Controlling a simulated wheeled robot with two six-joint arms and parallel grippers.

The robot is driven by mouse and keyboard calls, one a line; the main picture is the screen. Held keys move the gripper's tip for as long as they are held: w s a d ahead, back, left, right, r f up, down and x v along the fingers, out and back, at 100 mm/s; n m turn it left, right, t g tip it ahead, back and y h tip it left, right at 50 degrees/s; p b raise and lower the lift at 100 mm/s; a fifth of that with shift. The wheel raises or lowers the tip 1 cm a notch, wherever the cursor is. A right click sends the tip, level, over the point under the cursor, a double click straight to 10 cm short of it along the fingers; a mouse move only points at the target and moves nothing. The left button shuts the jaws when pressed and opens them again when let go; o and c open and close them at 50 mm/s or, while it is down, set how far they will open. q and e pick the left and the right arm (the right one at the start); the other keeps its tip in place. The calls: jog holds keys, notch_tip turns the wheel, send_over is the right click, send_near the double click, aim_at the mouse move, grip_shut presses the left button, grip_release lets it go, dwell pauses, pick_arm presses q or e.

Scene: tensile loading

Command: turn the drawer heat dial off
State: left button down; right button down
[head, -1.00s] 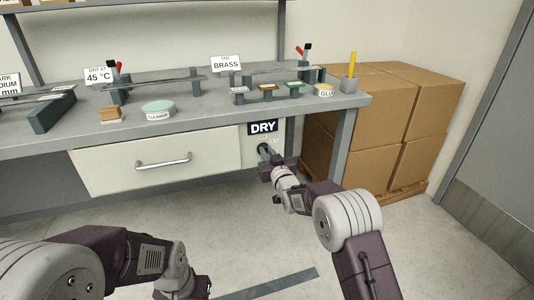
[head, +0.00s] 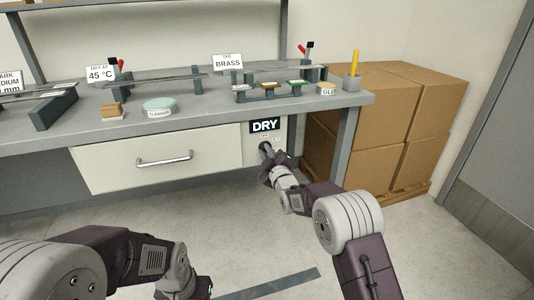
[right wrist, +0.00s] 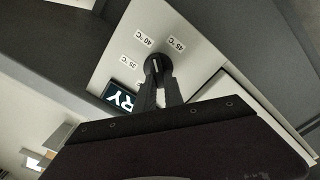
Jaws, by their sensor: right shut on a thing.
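The heat dial (head: 265,147) is a small dark knob on the pale panel right of the drawer (head: 120,163), below the black DRY sign (head: 264,125). In the right wrist view the black dial (right wrist: 157,67) sits between my fingertips, with labels for 35, 40 and 45 °C around it. My right gripper (head: 268,152), also in the right wrist view (right wrist: 158,84), is shut on the dial. The dial's pointer and any off mark are hard to make out. My left gripper (head: 200,291) is cut off at the bottom edge, its fingers hidden.
The drawer is shut, with a metal handle (head: 164,160). The grey bench top (head: 205,112) above holds a cleaner tin, glue, signs and test fixtures. Cardboard boxes (head: 415,110) stand to the right of the bench leg (head: 340,150).

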jog(key=n+b, duration=0.6)
jog(key=n, duration=0.2)
jog(key=f+n+b, duration=0.1)
jog(key=n+b, duration=0.4)
jog(key=n, duration=0.4)
jog(key=d+f+n+b, duration=0.1)
jog(key=n+b, duration=0.5)
jog(key=n, duration=0.3)
jog(key=shift+w+f+b, duration=0.1)
jog(key=shift+f+b, duration=0.05)
jog(key=shift+b, duration=0.15)
dwell(0.4)
jog(key=c, duration=1.4)
grip_release()
jog(key=shift+c, duration=0.2)
